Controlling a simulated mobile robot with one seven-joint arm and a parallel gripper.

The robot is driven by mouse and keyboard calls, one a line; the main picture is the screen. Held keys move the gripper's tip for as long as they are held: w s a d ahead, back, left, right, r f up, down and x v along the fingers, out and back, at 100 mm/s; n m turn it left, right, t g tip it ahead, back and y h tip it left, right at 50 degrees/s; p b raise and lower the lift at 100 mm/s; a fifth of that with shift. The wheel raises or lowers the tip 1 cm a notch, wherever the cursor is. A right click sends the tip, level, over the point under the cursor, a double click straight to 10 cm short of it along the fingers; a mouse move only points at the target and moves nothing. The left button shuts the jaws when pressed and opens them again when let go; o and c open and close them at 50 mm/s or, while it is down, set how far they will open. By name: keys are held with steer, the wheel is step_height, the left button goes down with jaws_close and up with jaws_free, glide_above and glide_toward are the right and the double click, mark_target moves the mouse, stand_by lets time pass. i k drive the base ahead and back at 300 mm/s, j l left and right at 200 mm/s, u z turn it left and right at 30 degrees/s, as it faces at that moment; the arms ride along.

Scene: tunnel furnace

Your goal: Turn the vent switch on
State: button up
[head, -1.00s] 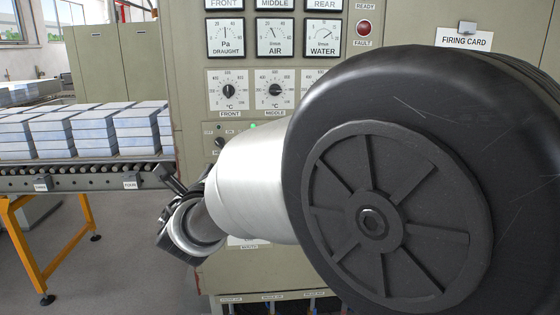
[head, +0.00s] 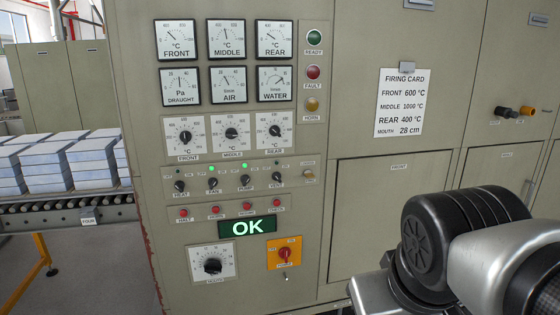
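The vent switch (head: 277,179) is a small dark rotary knob at the right end of a row on the beige control cabinet. The small lamp above it looks dark. Left of it in the same row are the pump switch (head: 245,183), the fan switch (head: 213,184) and the heat switch (head: 180,187). The lamps above fan and pump glow green; the one above heat looks dark. The fine angle of the vent knob is too small to tell. My arm fills the lower right of the head view, apart from the switch row. My gripper's fingers do not show.
Below the switches are a row of red buttons, a green OK display (head: 247,227), a mouth dial (head: 212,265) and a red-and-yellow main switch (head: 285,254). Gauges and three temperature dials sit above. A firing card (head: 399,103) hangs at right. A roller conveyor (head: 65,210) with stacked blocks stands left.

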mark_target(275, 176)
steer(key=i+l+u, duration=0.35)
steer(key=i+l, duration=0.15)
steer(key=l, duration=0.15)
steer(key=i+l+u, duration=0.15)
steer(key=l, duration=0.25)
steer(key=i, duration=0.1)
